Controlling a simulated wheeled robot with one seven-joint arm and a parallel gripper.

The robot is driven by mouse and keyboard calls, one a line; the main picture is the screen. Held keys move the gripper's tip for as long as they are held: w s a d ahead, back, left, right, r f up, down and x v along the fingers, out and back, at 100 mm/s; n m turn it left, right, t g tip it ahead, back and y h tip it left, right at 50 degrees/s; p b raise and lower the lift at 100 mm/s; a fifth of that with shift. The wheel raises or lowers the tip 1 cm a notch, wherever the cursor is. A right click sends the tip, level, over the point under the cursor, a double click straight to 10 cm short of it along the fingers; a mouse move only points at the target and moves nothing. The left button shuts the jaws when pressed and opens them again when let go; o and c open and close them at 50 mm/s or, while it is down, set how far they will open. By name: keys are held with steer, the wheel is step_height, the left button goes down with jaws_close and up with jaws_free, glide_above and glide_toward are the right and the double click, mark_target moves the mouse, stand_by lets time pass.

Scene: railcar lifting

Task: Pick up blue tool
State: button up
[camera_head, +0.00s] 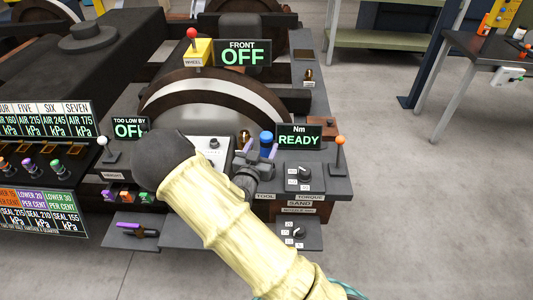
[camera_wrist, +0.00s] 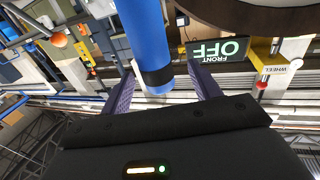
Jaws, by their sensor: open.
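The blue tool (camera_head: 266,138) is a blue cylinder standing upright on the dark bench by the TOOL label. It also shows in the wrist view (camera_wrist: 143,35), with a black band near its end. My gripper (camera_head: 262,149) is at the tool, its purple fingers apart, one on each side of the cylinder. In the wrist view the open fingers of my gripper (camera_wrist: 160,75) flank the tool's banded end, with a visible gap at least on the right. The tool's lower part is hidden by my gripper in the head view.
A READY sign (camera_head: 299,137) and an orange-knobbed lever (camera_head: 340,142) stand right of the tool. A large wheel (camera_head: 215,95) and the FRONT OFF sign (camera_head: 242,53) are behind. A brass piece (camera_head: 244,137) is close on the left. Open floor lies to the right.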

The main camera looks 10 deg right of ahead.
steer(key=x, duration=0.4)
steer(key=shift+d+r+p, duration=0.2)
steer(key=shift+d+p, duration=0.1)
steer(key=shift+w+d, duration=0.15)
steer(key=shift+w, duration=0.3)
steer(key=shift+c, duration=0.4)
steer(key=c, duration=1.1)
